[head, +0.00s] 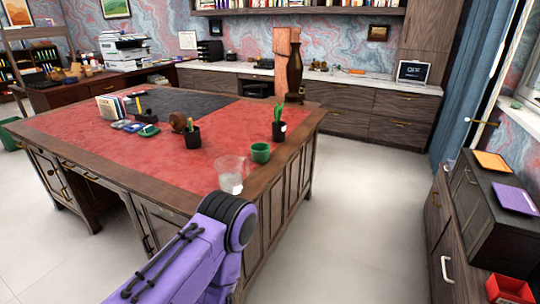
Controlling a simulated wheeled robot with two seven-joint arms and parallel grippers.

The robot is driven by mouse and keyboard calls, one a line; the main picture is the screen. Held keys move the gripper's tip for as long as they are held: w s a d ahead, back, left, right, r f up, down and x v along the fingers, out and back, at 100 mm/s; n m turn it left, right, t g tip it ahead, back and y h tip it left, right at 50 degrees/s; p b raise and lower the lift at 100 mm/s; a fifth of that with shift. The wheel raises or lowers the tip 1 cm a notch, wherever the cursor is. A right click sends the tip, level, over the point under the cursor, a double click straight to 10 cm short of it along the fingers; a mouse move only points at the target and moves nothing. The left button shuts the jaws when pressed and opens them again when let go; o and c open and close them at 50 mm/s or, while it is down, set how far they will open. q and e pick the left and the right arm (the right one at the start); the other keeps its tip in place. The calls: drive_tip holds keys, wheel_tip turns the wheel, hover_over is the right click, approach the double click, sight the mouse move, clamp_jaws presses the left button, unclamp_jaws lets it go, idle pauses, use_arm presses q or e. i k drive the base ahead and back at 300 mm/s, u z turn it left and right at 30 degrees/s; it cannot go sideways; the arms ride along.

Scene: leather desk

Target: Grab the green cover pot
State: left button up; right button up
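The green cover pot (260,153) stands upright near the right front corner of the desk's red leather top (130,150). It is small and round, and nothing covers it in the head view. One of my purple arms reaches up from the bottom edge, and its dark joint ends in front of the desk's edge, below and left of the pot. Neither gripper can be made out in this view.
A clear glass-like container (230,173) stands left of the pot. A potted plant (279,130) is behind it, and a dark pencil cup (192,136) is further left. Books (110,107) stand farther back. Open floor (360,190) lies right of the desk.

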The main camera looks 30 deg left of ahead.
sight(260, 153)
drive_tip(key=z, duration=0.05)
drive_tip(key=i, duration=3.1)
drive_tip(key=u, duration=1.85)
